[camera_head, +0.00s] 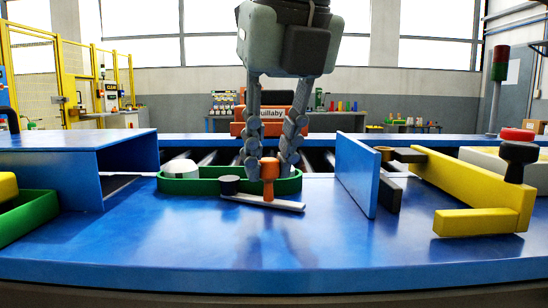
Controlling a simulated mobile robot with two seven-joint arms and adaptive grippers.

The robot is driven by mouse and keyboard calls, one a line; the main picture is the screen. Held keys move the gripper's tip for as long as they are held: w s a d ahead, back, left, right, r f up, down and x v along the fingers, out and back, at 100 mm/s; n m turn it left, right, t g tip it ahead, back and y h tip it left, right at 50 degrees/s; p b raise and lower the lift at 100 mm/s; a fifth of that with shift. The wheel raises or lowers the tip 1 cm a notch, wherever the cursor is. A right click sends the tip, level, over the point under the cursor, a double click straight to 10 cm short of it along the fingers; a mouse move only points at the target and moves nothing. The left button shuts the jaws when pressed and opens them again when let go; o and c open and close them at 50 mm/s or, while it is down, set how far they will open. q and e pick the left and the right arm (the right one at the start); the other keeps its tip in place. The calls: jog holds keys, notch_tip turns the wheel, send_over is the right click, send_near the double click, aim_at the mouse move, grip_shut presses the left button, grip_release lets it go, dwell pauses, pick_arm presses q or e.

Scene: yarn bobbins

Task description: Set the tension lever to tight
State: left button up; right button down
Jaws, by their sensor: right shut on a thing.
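The lever is a flat grey bar (285,205) lying low over the blue table, with a dark round pivot (229,185) at its left end. An upright orange knob (268,188) stands on the bar. I take this to be the tension lever; no tight or loose marking is readable. My right gripper (269,167) comes down from above, its two grey fingers on either side of the orange knob and shut on it. The fingers partly cover the knob's top. My left gripper is not in view.
A green tray (205,186) with a white round piece sits right behind the lever. A blue upright panel (355,173) and a yellow frame (465,183) with a black-and-red knob stand to the right. A blue box (124,166) is left. The front table is clear.

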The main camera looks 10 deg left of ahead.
jog(key=shift+r, duration=0.1)
jog(key=c, duration=1.3)
grip_release()
jog(key=shift+c, duration=0.2)
jog(key=v, duration=1.2)
